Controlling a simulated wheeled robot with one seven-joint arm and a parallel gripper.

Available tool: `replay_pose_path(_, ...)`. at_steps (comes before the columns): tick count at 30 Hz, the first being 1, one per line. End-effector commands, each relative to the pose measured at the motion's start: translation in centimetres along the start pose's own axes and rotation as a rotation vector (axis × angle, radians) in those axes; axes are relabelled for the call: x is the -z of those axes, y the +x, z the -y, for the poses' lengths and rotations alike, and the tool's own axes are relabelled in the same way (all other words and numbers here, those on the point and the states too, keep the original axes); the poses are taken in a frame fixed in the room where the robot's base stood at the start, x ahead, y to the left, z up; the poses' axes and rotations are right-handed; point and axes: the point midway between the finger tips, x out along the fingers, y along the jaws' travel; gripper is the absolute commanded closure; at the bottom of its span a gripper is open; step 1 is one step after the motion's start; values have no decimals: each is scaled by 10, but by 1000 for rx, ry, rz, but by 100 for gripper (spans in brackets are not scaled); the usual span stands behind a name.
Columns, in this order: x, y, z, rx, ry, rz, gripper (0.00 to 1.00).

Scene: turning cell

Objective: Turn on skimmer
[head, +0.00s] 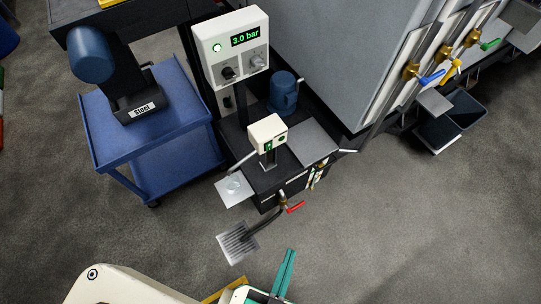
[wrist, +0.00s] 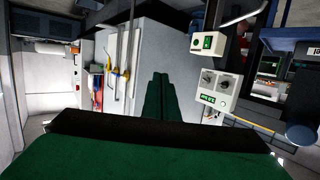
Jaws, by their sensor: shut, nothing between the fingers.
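The skimmer's likely switch box is a small off-white box (head: 267,130) on a short post above a dark tank. Its front has a green switch (head: 268,146) and a small dark green round part beside it. The box also shows in the wrist view (wrist: 207,42), upper right. I cannot tell the switch's position. A pale plate (head: 235,188) sticks out at the tank's left. My gripper (head: 290,252) is shut and empty, at the bottom of the head view, below and apart from the box. Its green fingers (wrist: 160,77) lie together in the wrist view, left of the box.
A taller panel (head: 236,48) reads "3.0 bar", with a lit green lamp and two knobs. A red-handled valve (head: 295,207) and a hose with a grate-like end (head: 237,243) stick out in front. A blue cart (head: 175,120) stands left. Floor at right is clear.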

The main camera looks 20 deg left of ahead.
Motion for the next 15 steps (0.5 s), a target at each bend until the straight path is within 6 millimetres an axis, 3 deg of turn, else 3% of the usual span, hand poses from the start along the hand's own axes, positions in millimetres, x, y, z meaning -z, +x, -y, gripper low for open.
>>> replay_pose_path(8, 2, 7, -2, 1, -41, -35, 100)
replay_pose_path(15, 18, 53, -2, 24, -341, -270, 100)
